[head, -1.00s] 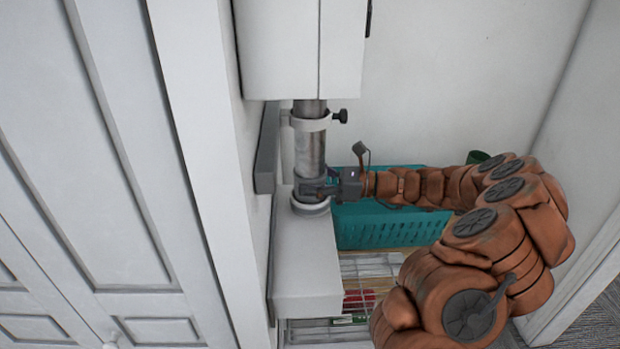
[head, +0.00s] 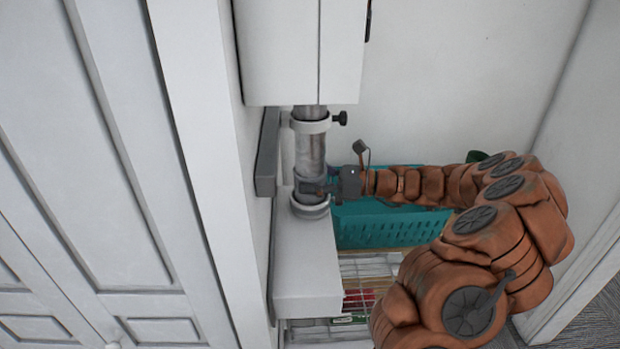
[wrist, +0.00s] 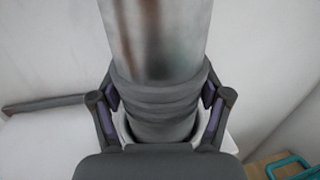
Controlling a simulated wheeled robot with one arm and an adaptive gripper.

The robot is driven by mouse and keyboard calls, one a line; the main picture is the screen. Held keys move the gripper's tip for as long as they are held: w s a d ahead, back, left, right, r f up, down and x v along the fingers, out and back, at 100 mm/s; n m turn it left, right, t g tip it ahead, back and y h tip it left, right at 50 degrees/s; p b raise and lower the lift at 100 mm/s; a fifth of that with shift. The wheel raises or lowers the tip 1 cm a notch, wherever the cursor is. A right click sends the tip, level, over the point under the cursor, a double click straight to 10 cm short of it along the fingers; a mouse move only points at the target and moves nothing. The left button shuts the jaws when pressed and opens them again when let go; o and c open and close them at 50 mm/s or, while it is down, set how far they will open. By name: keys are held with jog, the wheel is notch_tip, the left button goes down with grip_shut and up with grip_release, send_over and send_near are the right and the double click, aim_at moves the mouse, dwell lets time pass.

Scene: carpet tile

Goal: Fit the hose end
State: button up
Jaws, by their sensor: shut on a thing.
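A silvery, cloudy hose (head: 311,153) hangs upright below the white upper box. Its lower end has a grey ribbed cuff, clear in the wrist view (wrist: 158,103). My gripper (head: 316,187) is shut on this cuff, with a finger on each side of it in the wrist view (wrist: 160,110). Just below the cuff is a pale round collar (head: 310,211) on top of the white lower box (head: 305,262). The fingers partly hide the joint, so I cannot tell how deep the cuff sits. A white clamp ring (head: 311,126) with a black knob (head: 340,118) encircles the hose higher up.
The white upper box (head: 300,55) stands close above the hose. A grey rail (head: 267,152) is on the wall to the left. A teal basket (head: 385,228) and a wire rack (head: 370,268) lie behind and below my arm. A white panelled door (head: 110,150) fills the left.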

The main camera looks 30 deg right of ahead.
jog(key=shift+r+p, duration=1.05)
jog(key=shift+r, duration=0.4)
jog(key=shift+p, duration=0.8)
dwell(1.1)
jog(key=shift+f+b, duration=0.8)
jog(key=shift+f, duration=1.45)
dwell(0.4)
jog(key=o, duration=1.2)
jog(key=v, duration=1.2)
